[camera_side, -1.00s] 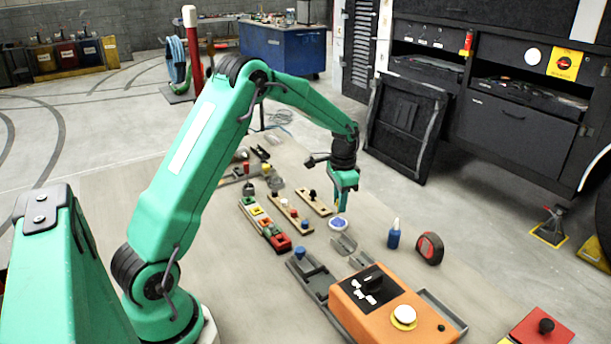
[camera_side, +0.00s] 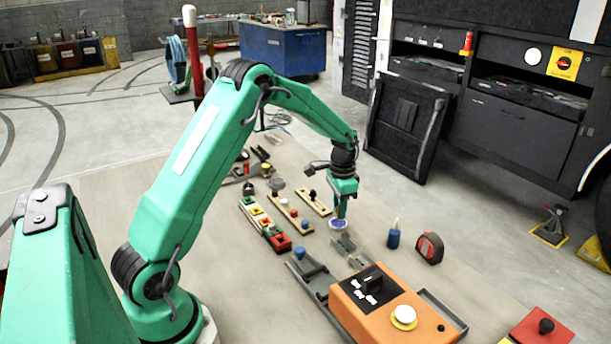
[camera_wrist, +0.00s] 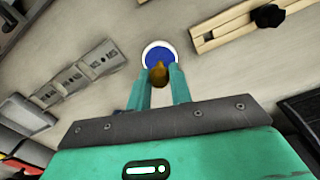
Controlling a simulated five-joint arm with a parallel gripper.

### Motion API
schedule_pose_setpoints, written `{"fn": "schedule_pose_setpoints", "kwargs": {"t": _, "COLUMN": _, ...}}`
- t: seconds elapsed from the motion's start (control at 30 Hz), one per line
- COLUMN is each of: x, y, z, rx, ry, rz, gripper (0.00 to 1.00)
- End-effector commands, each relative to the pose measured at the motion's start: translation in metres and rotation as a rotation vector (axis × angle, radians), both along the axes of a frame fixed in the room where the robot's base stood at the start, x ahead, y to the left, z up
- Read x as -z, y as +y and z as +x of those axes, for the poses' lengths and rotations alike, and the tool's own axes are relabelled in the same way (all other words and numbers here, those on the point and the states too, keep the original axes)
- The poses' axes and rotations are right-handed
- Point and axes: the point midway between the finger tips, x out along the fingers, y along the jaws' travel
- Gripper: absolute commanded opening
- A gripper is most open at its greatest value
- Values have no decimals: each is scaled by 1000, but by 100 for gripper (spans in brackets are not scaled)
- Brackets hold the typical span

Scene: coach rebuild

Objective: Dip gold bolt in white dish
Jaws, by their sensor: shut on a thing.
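The white dish (camera_wrist: 147,46) has a white rim and a blue inside, and stands on the work table. In the side view the dish (camera_side: 337,225) shows directly below my gripper (camera_side: 340,213). In the wrist view my gripper (camera_wrist: 161,82) is shut on the gold bolt (camera_wrist: 159,74), whose end overlaps the near part of the blue inside. I cannot tell whether the bolt touches the blue. In the side view the bolt is mostly hidden by the fingers and too small to make out.
A blue bottle (camera_side: 394,236) and a red-black tape measure (camera_side: 429,248) stand right of the dish. An orange box (camera_side: 385,308) with knobs is in front. Wooden strips with knobs (camera_side: 290,212) lie to the left. A grey metal piece (camera_wrist: 84,72) lies close by the dish.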

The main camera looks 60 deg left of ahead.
Motion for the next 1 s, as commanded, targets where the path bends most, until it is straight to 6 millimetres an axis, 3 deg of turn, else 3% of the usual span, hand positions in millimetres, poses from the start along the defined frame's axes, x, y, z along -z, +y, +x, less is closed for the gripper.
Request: {"fn": "schedule_pose_setpoints", "kwargs": {"t": 1.0, "x": 7, "y": 0, "z": 0, "rx": 0, "ry": 0, "rz": 0, "gripper": 0}}
